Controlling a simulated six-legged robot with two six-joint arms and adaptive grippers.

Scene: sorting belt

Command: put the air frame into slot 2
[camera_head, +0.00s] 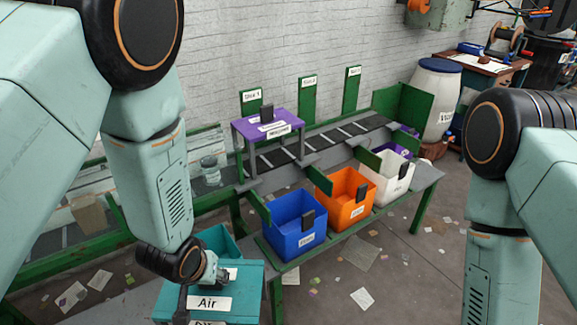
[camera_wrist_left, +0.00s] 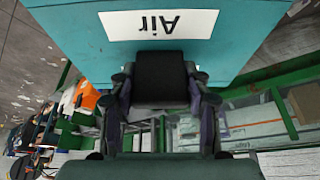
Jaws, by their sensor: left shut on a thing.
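The air frame (camera_head: 247,287) is a teal block with white "Air" labels, at the bottom of the head view. My left gripper (camera_head: 212,277) is at its top. In the left wrist view, my left gripper (camera_wrist_left: 160,82) is shut on a black grip block at the edge of the air frame (camera_wrist_left: 55,25), whose label reads upside down. The frame's lower part is cut off. Slot 2 is marked by the middle green post (camera_head: 308,95) behind the belt. My right gripper is out of the head view; only its arm shows at the right.
A purple frame (camera_head: 240,130) stands over the belt at the slot 1 post (camera_head: 251,101). The slot 3 post (camera_head: 352,88) is farther right. Teal (camera_head: 216,240), blue (camera_head: 294,222), orange (camera_head: 343,198) and white (camera_head: 388,178) bins line the front. A glass jar (camera_head: 210,170) stands left.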

